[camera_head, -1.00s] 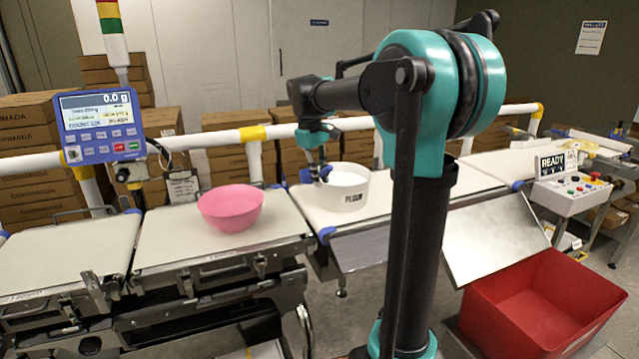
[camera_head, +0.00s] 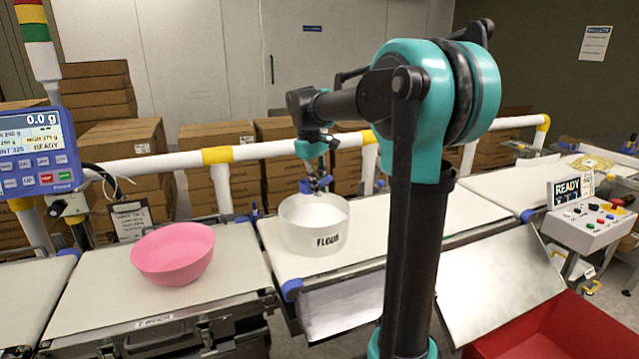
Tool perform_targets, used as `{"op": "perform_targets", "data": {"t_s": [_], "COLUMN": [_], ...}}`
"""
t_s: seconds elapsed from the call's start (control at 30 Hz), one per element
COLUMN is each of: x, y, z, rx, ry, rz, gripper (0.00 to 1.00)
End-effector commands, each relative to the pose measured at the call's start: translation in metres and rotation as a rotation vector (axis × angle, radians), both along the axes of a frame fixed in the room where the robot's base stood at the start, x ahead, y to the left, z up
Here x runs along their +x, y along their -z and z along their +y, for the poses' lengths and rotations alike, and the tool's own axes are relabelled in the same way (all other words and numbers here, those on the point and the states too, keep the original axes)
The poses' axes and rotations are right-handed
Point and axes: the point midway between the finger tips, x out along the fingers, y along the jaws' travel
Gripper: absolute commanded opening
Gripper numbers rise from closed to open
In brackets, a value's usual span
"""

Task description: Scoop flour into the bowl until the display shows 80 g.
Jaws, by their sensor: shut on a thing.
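The pink bowl (camera_head: 173,254) stands upright on the weighing belt at the left; its inside shows no flour that I can make out. The white tub marked FLOUR (camera_head: 312,240) stands on the belt to its right. My gripper (camera_head: 318,187) is above the back rim of the tub, pointing down. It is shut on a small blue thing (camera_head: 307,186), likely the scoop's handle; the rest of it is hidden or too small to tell. The display (camera_head: 40,120) at the left edge reads 0.0 g, with READY below.
A white rail (camera_head: 262,150) with yellow bands runs behind the belts. A red bin (camera_head: 550,330) stands at the lower right, below a tilted metal plate (camera_head: 495,280). A control box (camera_head: 590,215) with a READY sign is at the right. Belt surface between bowl and tub is clear.

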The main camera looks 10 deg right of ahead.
Motion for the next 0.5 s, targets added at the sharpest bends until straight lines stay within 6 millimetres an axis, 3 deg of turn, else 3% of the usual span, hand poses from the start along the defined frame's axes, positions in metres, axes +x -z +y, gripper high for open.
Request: {"op": "perform_targets", "data": {"t_s": [0.5], "x": [0.000], "y": [0.047], "z": [0.000], "rx": [0.000], "ry": [0.000], "rz": [0.000], "gripper": [0.00]}}
